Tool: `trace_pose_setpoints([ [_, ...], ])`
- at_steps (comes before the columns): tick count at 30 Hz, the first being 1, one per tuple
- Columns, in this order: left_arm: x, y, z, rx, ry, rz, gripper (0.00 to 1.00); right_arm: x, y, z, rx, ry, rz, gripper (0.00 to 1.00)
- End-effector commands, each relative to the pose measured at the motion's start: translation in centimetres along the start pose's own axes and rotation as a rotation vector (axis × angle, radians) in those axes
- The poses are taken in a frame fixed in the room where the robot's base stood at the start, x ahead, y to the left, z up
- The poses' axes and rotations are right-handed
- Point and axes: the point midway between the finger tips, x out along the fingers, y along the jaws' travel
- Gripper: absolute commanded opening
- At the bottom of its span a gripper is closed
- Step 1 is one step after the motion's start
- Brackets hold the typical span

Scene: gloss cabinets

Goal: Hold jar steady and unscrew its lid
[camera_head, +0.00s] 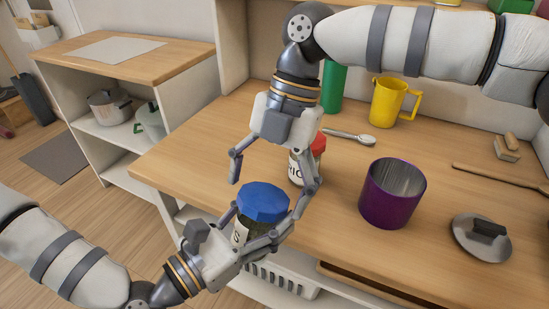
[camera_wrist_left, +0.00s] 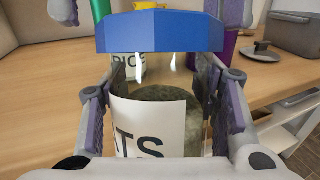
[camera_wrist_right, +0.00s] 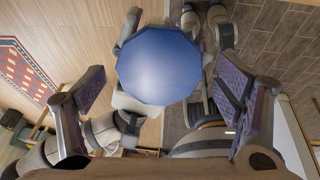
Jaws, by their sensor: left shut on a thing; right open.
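A jar (camera_wrist_left: 150,125) with a white label ending in "TS" and a faceted blue lid (camera_head: 263,201) is upright at the counter's front edge. My left gripper (camera_head: 260,226) is shut around the jar body below the lid, one finger on each side in the left wrist view. My right gripper (camera_head: 273,184) is open above and behind the lid, pointing down. In the right wrist view the lid (camera_wrist_right: 160,65) shows from above, between and beyond the open fingers, with nothing between the pads. The lid sits on the jar.
A red-lidded jar (camera_head: 318,143) labelled as rice stands right behind my right gripper. A purple pot (camera_head: 391,194) and a grey lid (camera_head: 481,238) are to the right. A spoon (camera_head: 350,136), yellow mug (camera_head: 389,102) and green container (camera_head: 333,88) are behind. The counter's left part (camera_head: 190,150) is clear.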

Motion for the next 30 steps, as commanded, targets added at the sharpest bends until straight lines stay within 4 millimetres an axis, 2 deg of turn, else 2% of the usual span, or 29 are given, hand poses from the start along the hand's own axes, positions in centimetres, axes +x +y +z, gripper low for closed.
trace_pose_setpoints([
  [3,0.02,0.0,0.12,0.001,-0.003,0.0,0.0,0.69,0.01,-0.04,-0.001,-0.002,0.0,0.85],
  [10,0.02,0.0,0.13,0.001,-0.003,0.0,0.0,0.79,0.03,-0.05,-0.002,-0.002,0.0,0.85],
  [16,0.03,0.0,0.13,0.001,-0.003,0.0,0.0,0.78,0.03,-0.06,-0.003,-0.002,0.0,0.39],
  [17,0.03,0.0,0.14,0.001,-0.003,0.0,0.0,0.79,0.03,-0.06,-0.003,-0.002,0.0,0.35],
  [20,0.03,0.01,0.16,0.001,-0.004,0.0,0.0,0.79,0.02,-0.06,-0.003,-0.001,0.0,0.34],
  [21,0.04,0.01,0.16,0.001,-0.004,0.0,0.0,0.8,0.02,-0.06,-0.003,-0.001,0.0,0.77],
  [22,0.04,0.01,0.16,0.001,-0.004,0.0,0.0,0.8,0.02,-0.06,-0.003,-0.001,0.0,0.84],
  [23,0.04,0.01,0.16,0.001,-0.004,0.0,0.0,0.8,0.02,-0.06,-0.003,-0.001,0.0,0.88],
  [30,0.03,0.01,0.13,0.001,-0.003,0.0,0.0,0.79,0.02,-0.06,-0.003,-0.001,0.0,0.88],
])
